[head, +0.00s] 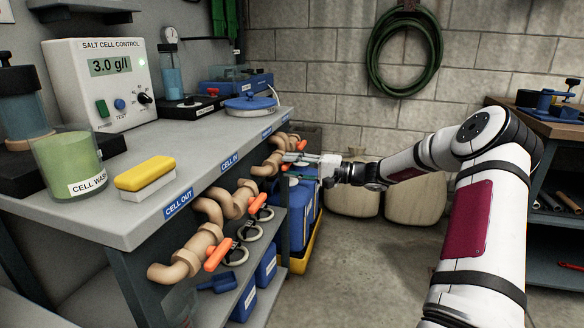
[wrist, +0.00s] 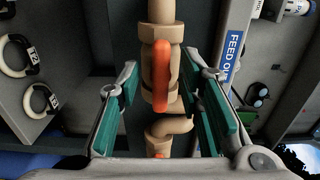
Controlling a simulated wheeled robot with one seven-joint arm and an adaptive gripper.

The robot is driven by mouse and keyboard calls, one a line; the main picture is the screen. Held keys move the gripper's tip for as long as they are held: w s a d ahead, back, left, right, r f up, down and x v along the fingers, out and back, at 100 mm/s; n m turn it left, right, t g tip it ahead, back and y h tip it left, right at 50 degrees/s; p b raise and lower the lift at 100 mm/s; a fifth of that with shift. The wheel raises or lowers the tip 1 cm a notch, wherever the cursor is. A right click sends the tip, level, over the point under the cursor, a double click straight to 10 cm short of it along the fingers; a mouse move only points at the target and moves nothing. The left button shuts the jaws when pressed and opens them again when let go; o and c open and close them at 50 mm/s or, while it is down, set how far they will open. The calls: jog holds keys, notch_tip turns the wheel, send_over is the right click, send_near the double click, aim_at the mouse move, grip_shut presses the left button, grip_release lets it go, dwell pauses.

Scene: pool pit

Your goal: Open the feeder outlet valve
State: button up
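The handle looks lined up along the pipe. My gripper (wrist: 162,97) is open, its teal-padded fingers on either side of the handle, with visible gaps. Whether the fingers are deep enough to reach around it I cannot tell. In the head view my gripper (head: 318,168) is at the far end of the bench front, by the tan pipes (head: 266,166); it partly hides the valve there.
Nearer orange handles (head: 217,254) stick out under the bench (head: 135,215), by the "CELL OUT" label (head: 178,203). Blue containers (head: 300,212) stand in a yellow tray (head: 308,250) below my gripper. The floor (head: 375,260) is clear.

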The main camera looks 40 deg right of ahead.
jog(key=v, duration=1.1)
jog(key=shift+s+d, duration=0.25)
jog(key=shift+s, duration=0.05)
